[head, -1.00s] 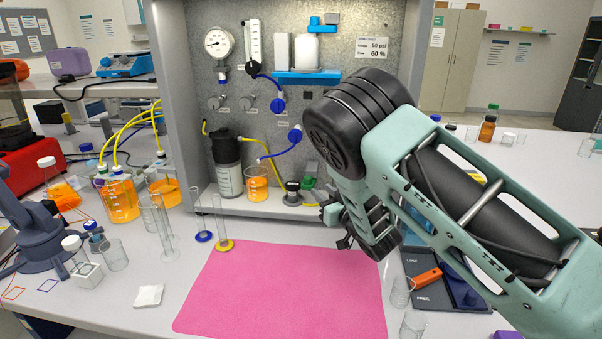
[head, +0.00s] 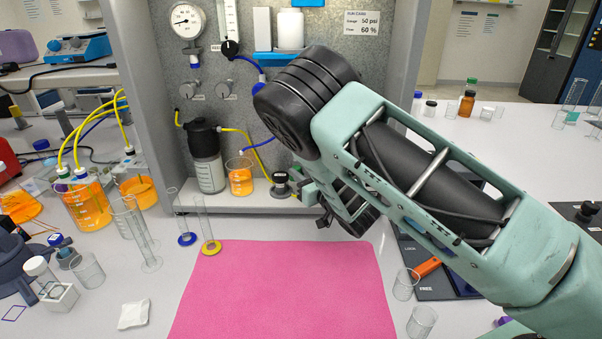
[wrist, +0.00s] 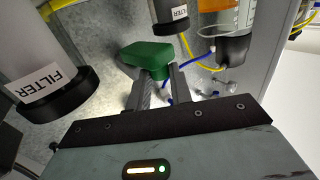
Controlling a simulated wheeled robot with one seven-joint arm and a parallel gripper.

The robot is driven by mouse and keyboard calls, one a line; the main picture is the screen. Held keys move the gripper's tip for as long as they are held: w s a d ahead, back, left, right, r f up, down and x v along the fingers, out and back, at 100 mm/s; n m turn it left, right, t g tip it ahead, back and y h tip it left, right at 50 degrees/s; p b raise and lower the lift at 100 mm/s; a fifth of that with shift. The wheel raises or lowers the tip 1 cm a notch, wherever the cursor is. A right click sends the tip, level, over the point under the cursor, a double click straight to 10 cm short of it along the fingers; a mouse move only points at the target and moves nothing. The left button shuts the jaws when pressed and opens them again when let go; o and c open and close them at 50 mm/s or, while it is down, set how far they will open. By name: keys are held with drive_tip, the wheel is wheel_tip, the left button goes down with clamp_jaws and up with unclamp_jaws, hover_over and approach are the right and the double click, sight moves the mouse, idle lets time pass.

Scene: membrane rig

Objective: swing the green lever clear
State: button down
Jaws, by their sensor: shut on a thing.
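The green lever (wrist: 146,54) shows in the wrist view as a thick dark-green handle in front of the grey metal panel. My gripper (wrist: 160,78) is shut on it, with the fingertips at its lower right part. The fingers cover some of the lever's near side.
In the wrist view a canister labelled FILTER (wrist: 62,100) stands close on the left, and another dark-capped canister (wrist: 170,28) is above. Yellow and blue tubes run nearby. In the head view a pink mat (head: 285,290) lies clear before the rig.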

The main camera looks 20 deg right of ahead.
drive_tip(key=m+h+b, duration=0.1)
drive_tip(key=a+m+h+b, duration=0.1)
drive_tip(key=h+b, duration=0.1)
drive_tip(key=a+m+h+b, duration=0.1)
drive_tip(key=h, duration=0.1)
drive_tip(key=shift+w+f+t, duration=0.2)
drive_tip(key=shift+w+t, duration=0.1)
drive_tip(key=shift+t, duration=0.1)
drive_tip(key=shift+w+a+r+m+h+b, duration=0.1)
drive_tip(key=shift+w+a+m+h+b, duration=0.1)
drive_tip(key=shift+m+h+b, duration=0.65)
drive_tip(key=shift+w+a+r+m+h+b, duration=0.15)
drive_tip(key=shift+m+h+b, duration=0.35)
drive_tip(key=shift+h, duration=0.55)
drive_tip(key=c, duration=1.5)
unclamp_jaws()
